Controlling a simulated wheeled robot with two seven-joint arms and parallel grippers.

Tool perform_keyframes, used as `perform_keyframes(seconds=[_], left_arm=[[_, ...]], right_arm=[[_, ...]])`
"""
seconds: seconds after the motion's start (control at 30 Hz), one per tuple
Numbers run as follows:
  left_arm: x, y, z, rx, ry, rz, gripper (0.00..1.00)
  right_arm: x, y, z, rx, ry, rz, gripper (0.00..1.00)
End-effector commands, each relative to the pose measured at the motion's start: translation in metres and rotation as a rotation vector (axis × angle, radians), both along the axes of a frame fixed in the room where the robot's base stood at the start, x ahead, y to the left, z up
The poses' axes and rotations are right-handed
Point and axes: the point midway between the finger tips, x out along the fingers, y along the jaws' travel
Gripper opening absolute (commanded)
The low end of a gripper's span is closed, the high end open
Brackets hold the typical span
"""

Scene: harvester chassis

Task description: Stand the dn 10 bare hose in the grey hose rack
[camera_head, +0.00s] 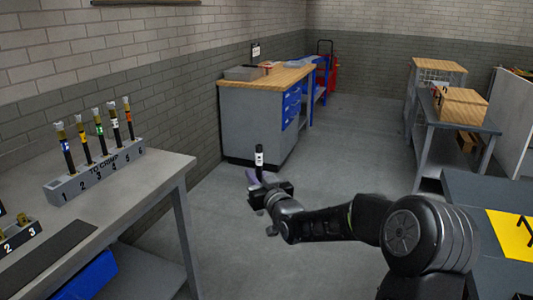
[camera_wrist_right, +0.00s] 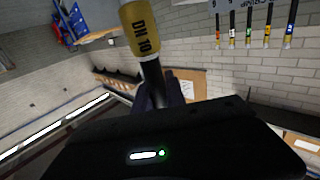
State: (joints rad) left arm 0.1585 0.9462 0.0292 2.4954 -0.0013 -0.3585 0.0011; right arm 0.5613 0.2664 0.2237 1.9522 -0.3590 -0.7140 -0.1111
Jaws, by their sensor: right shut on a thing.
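My right gripper (camera_head: 262,179) is shut on a short black hose (camera_head: 259,156) with a white band, held upright above the floor, right of the left bench. In the right wrist view the held hose (camera_wrist_right: 142,33) shows a yellow part reading "DN 10"; the fingers (camera_wrist_right: 160,92) close around its black part. The grey hose rack (camera_head: 92,178), marked "TO CRIMP" with numbered places, stands on the left bench, well apart from the gripper. Several hoses with coloured bands stand in it. It also shows at the top of the right wrist view. My left gripper is out of view.
The left bench (camera_head: 150,172) also bears a dark numbered block (camera_head: 20,235) and a dark mat (camera_head: 45,253). A blue bin (camera_head: 88,277) is below. A grey cabinet (camera_head: 250,115) stands behind. A dark table with a yellow sheet (camera_head: 512,232) is at right. Open floor lies between.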

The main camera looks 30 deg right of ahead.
Motion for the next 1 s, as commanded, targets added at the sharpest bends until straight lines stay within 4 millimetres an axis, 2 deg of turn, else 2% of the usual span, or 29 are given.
perform_keyframes(seconds=[0.03, 0.17, 0.3, 0.4, 0.5, 0.7, 1.0], left_arm=[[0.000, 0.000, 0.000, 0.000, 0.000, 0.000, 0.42], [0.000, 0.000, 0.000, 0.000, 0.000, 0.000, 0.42], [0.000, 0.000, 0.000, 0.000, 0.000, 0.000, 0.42], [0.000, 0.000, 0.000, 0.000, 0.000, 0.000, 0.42], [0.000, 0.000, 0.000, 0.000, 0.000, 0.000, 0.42], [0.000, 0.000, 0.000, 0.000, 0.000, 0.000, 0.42], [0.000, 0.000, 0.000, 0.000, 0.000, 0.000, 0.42]], right_arm=[[0.001, 0.022, -0.021, 0.006, 0.005, 0.027, 0.00], [-0.005, 0.076, -0.064, 0.011, -0.001, 0.075, 0.00], [-0.023, 0.131, -0.105, 0.015, -0.002, 0.110, 0.00], [-0.038, 0.161, -0.126, 0.013, 0.000, 0.122, 0.00], [-0.053, 0.182, -0.141, 0.009, 0.003, 0.126, 0.00], [-0.070, 0.204, -0.154, 0.001, 0.008, 0.127, 0.00], [-0.072, 0.206, -0.155, -0.001, 0.008, 0.127, 0.00]])
